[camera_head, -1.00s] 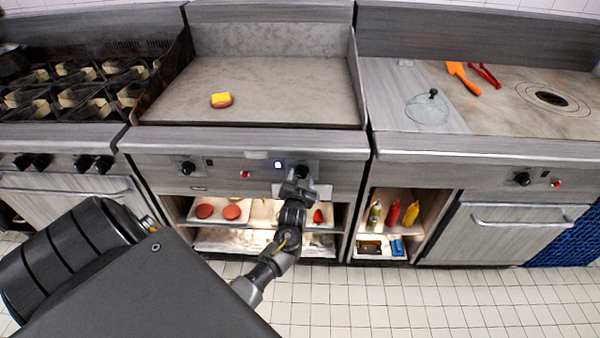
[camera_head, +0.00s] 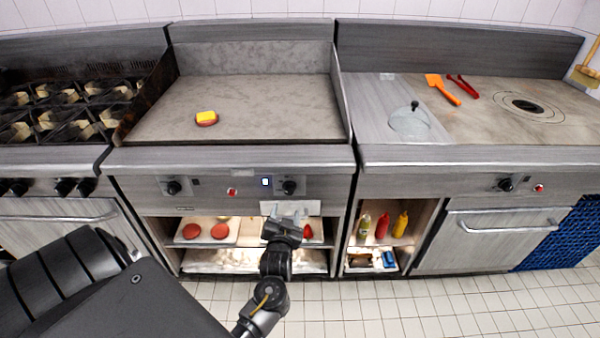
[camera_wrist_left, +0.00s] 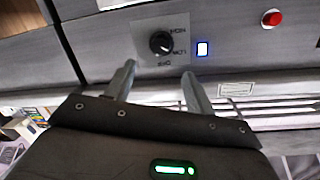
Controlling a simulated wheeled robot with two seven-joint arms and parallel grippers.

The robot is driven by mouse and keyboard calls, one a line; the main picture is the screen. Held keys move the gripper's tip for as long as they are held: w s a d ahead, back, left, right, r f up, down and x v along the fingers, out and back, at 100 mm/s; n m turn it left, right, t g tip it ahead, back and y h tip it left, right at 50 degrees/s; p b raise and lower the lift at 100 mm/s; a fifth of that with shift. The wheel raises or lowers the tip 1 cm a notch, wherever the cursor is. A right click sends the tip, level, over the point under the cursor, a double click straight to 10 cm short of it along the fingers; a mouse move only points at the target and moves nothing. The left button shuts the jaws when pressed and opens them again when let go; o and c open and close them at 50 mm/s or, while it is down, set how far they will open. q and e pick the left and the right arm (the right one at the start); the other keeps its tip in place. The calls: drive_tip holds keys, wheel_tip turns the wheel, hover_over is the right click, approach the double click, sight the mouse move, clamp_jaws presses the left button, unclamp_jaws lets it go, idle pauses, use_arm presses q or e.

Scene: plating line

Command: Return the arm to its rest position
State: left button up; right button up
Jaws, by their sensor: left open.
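My left gripper (camera_head: 287,216) is in front of the griddle's lower shelf, below the control panel. It is open and empty. In the left wrist view its two fingers (camera_wrist_left: 156,84) stand apart, with a black knob (camera_wrist_left: 161,43) and a lit blue-white indicator (camera_wrist_left: 203,49) beyond them. A patty with yellow cheese (camera_head: 206,118) lies on the griddle (camera_head: 265,105). My right gripper is not in view.
The shelf below holds red patties (camera_head: 220,231) on trays. A cubby to the right holds a red bottle (camera_head: 383,226) and a yellow bottle (camera_head: 400,224). A glass lid (camera_head: 409,122), an orange spatula (camera_head: 443,89) and red tongs (camera_head: 467,90) lie on the right counter. Tiled floor (camera_head: 400,310) is open in front.

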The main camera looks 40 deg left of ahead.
use_arm(q)
drive_tip(key=s+d+f+m+g+h, duration=0.1)
drive_tip(key=s+d+f+h, duration=0.2)
drive_tip(key=f, duration=0.8)
drive_tip(key=s+d+f+m+g+h, duration=0.1)
drive_tip(key=d+f+g+h, duration=0.15)
drive_tip(key=d+f, duration=0.55)
drive_tip(key=s+f+m+g+h, duration=0.1)
drive_tip(key=s+f, duration=0.3)
drive_tip(key=f, duration=0.2)
drive_tip(key=s+f+g+h, duration=0.1)
drive_tip(key=s+f, duration=0.3)
drive_tip(key=f, duration=0.3)
drive_tip(key=s+f+g, duration=0.2)
drive_tip(key=s+f, duration=0.2)
drive_tip(key=s, duration=0.7)
drive_tip(key=s+d+f+m+g+h, duration=0.1)
drive_tip(key=s+f+g, duration=0.2)
drive_tip(key=s, duration=0.7)
drive_tip(key=s+f+g, duration=0.2)
drive_tip(key=s+f, duration=0.5)
drive_tip(key=s, duration=0.4)
drive_tip(key=shift+s+d+m, duration=0.3)
drive_tip(key=shift+m, duration=0.1)
drive_tip(key=shift+s+h, duration=0.1)
drive_tip(key=shift+h, duration=0.15)
